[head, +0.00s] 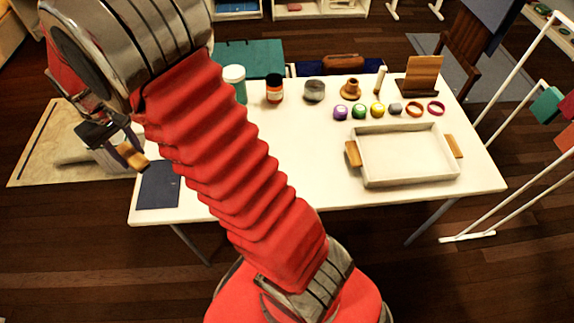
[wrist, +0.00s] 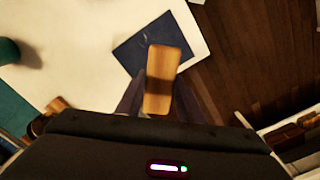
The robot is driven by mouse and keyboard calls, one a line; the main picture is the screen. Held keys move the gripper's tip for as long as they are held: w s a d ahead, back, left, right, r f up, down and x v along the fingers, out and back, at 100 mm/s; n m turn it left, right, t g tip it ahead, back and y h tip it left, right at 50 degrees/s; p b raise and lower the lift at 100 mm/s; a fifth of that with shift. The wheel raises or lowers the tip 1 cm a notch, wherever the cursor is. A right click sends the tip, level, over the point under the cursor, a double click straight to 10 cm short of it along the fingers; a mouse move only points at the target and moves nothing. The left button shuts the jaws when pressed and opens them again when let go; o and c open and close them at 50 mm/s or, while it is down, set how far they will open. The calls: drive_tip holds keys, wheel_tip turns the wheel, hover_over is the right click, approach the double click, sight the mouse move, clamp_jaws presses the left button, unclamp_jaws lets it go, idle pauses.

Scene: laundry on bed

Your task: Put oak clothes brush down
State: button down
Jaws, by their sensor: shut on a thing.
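My gripper (head: 130,154) is at the left in the head view, raised near the left end of the white table (head: 300,189). It is shut on the oak clothes brush (head: 137,160), a light brown wooden block. In the wrist view the brush (wrist: 163,78) sits between the two dark fingers (wrist: 160,98). A dark blue mat (head: 158,186) lies on the table's front left corner. In the wrist view the brush overlaps part of this mat (wrist: 142,48); the exact height between them cannot be told.
A white tray (head: 408,183) with wooden handles stands at the table's right. Behind it are small coloured balls, rings and a wooden stand (head: 420,76). A teal jar (head: 236,82), an orange jar (head: 274,88) and a grey tin (head: 314,90) stand along the back.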

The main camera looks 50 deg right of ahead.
drive_tip(key=s+d+m, duration=0.2)
drive_tip(key=s+d, duration=0.2)
drive_tip(key=d, duration=0.3)
drive_tip(key=s+d+f+m, duration=0.1)
drive_tip(key=s+d, duration=0.3)
drive_tip(key=d, duration=0.3)
drive_tip(key=s+d+m, duration=0.2)
drive_tip(key=s+d, duration=0.2)
drive_tip(key=d, duration=0.3)
drive_tip(key=s+d+f+m, duration=0.1)
drive_tip(key=s+d+m, duration=0.1)
drive_tip(key=s+d, duration=0.3)
drive_tip(key=s+d+f+m, duration=0.1)
drive_tip(key=s+d, duration=0.4)
drive_tip(key=s, duration=0.7)
drive_tip(key=shift+s+m, duration=0.4)
drive_tip(key=shift+m, duration=0.5)
drive_tip(key=shift+f, duration=0.1)
drive_tip(key=shift+f, duration=2.9)
drive_tip(key=shift+f, duration=0.1)
drive_tip(key=shift+f, duration=2)
drive_tip(key=shift+f, duration=0.1)
